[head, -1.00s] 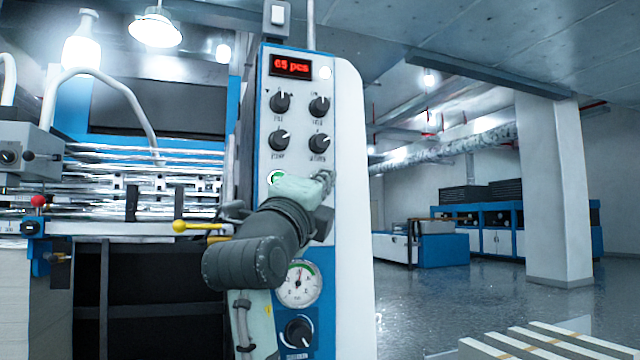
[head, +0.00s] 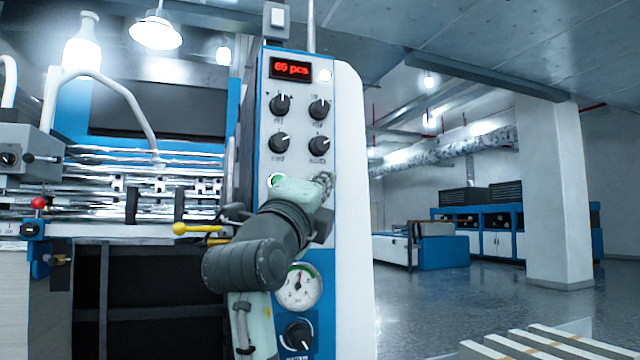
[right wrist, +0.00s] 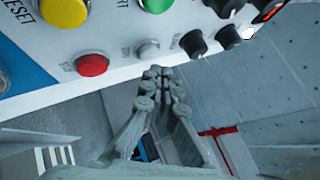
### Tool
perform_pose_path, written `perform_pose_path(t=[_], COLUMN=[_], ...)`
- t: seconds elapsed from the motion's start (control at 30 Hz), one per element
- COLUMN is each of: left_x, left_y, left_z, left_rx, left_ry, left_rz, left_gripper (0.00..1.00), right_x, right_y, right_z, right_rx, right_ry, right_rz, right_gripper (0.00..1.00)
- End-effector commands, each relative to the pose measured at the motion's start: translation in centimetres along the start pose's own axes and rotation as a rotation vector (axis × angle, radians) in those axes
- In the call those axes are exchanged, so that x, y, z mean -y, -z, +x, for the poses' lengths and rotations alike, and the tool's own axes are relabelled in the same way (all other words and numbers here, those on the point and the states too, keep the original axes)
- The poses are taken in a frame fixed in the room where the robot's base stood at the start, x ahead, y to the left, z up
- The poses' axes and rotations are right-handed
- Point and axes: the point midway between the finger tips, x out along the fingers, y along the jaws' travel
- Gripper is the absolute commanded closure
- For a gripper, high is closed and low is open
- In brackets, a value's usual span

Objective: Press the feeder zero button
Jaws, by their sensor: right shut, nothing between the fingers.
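The control panel (head: 347,150) is a white machine face with a red display (head: 290,68) reading 65 pcs. My right gripper (head: 325,180) is in front of it, below the dark knobs, mostly hidden behind my wrist. In the right wrist view my right gripper (right wrist: 160,72) is shut and empty, its tips close to the panel's edge. A small pale grey button (right wrist: 147,49) lies just beyond the tips; I cannot tell whether they touch it. A red button (right wrist: 91,64) is to its left. The labels are too small to tell which is feeder zero. My left gripper is out of view.
A yellow button (right wrist: 65,10) and a green button (right wrist: 155,3) lie farther up the panel; dark knobs (right wrist: 193,42) are to the right. A gauge (head: 299,287) sits below my arm.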

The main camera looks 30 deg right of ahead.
Motion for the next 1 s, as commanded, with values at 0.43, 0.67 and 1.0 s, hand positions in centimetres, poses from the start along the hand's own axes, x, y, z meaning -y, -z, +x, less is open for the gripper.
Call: perform_pose_path(t=[0.43,0.67,1.0], left_x=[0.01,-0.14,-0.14], left_y=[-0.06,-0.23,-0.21], left_z=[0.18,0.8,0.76], left_rx=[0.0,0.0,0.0], left_ry=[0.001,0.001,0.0], left_rz=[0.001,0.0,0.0], left_gripper=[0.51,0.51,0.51], right_x=[-0.18,-0.49,-0.45], right_y=[-0.05,-0.4,-0.43], right_z=[0.08,0.56,0.61], right_rx=[0.0,0.0,0.0], right_ry=[0.0,0.0,0.0], right_rz=[0.0,0.0,0.0], right_gripper=[1.0,1.0,1.0])
